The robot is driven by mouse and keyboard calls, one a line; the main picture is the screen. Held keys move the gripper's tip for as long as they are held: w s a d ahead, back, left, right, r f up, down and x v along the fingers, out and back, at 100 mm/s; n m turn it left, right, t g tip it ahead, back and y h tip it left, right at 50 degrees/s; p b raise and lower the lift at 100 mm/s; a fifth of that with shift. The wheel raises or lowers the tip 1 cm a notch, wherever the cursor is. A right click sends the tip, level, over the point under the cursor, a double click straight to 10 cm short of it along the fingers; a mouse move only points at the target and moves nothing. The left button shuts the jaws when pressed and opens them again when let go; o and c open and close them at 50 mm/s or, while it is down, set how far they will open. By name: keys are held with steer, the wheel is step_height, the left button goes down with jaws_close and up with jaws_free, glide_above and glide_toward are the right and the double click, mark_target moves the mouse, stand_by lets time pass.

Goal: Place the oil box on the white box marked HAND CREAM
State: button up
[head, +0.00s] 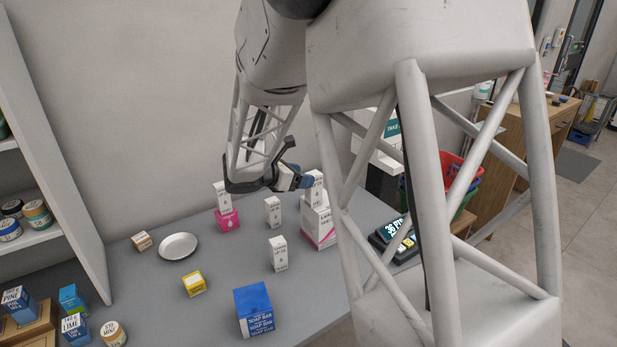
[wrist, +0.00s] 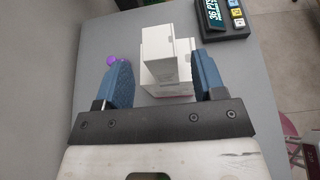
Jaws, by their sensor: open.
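My gripper (wrist: 160,70) is open. In the wrist view a small white box (wrist: 170,52) shows between its two blue fingers, with a gap on each side. That small box stands upright on a larger white box (wrist: 167,86). In the head view the small box (head: 315,188) is beside my fingertips (head: 302,180), and the larger box (head: 317,222) under it has a pink band. Other small white boxes stand upright: one on a pink box (head: 222,196), one behind (head: 273,211) and one nearer (head: 277,253). I cannot read which is marked oil or HAND CREAM.
On the grey counter are a white plate (head: 178,246), a yellow box (head: 194,284), a tan box (head: 142,241) and a blue soap box (head: 254,310). A dark payment terminal (head: 393,236) is right of the stack. A purple item (wrist: 113,59) shows behind my left finger.

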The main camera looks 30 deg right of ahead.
steer(key=v, duration=0.7)
steer(key=shift+s, duration=0.1)
stand_by(0.6)
steer(key=s+a+r+m+t+y, duration=0.1)
steer(key=s+a+m+y, duration=0.5)
steer(key=s, duration=0.9)
steer(key=s+a+r+m+t+y, duration=0.1)
steer(key=s+a+r+m+y, duration=0.2)
steer(key=s+a+m+y, duration=0.4)
steer(key=s+a+m, duration=0.5)
steer(key=s, duration=0.3)
steer(key=shift+s+a+r+t, duration=0.2)
steer(key=shift+s+t, duration=0.1)
steer(key=shift+s, duration=0.1)
